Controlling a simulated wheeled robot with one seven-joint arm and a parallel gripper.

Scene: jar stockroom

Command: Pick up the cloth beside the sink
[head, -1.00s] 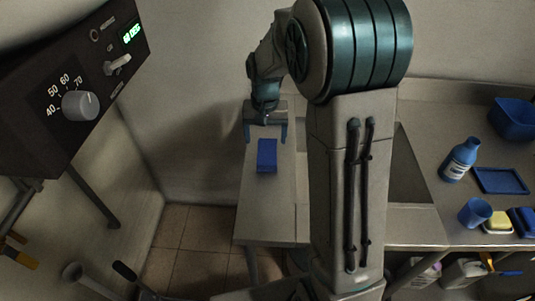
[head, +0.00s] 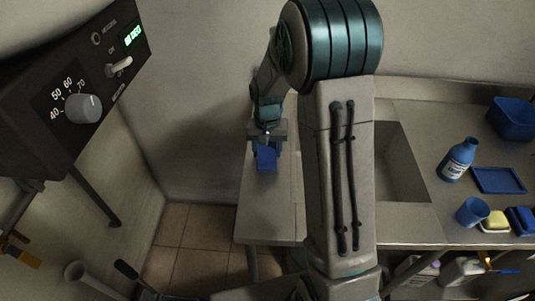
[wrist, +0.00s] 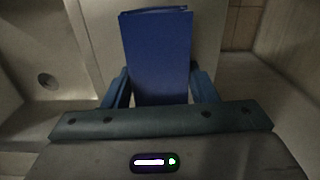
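The cloth (head: 266,160) is a blue folded piece at the narrow counter left of the sink (head: 400,165). My gripper (head: 266,146) is at the cloth's near part, pointing down. In the wrist view its two fingers (wrist: 161,90) stand against the cloth's left and right edges, with no clear gap, so it is shut on the cloth. My gripper hides part of the cloth. I cannot tell whether the cloth touches the counter.
Right of the sink stand a blue bottle (head: 458,160), a blue tray (head: 498,181), a blue cup (head: 472,212), a yellow sponge (head: 495,220) and a blue bin (head: 514,119). A dark control box (head: 75,75) hangs at the left. Floor shows left of the counter (head: 255,215).

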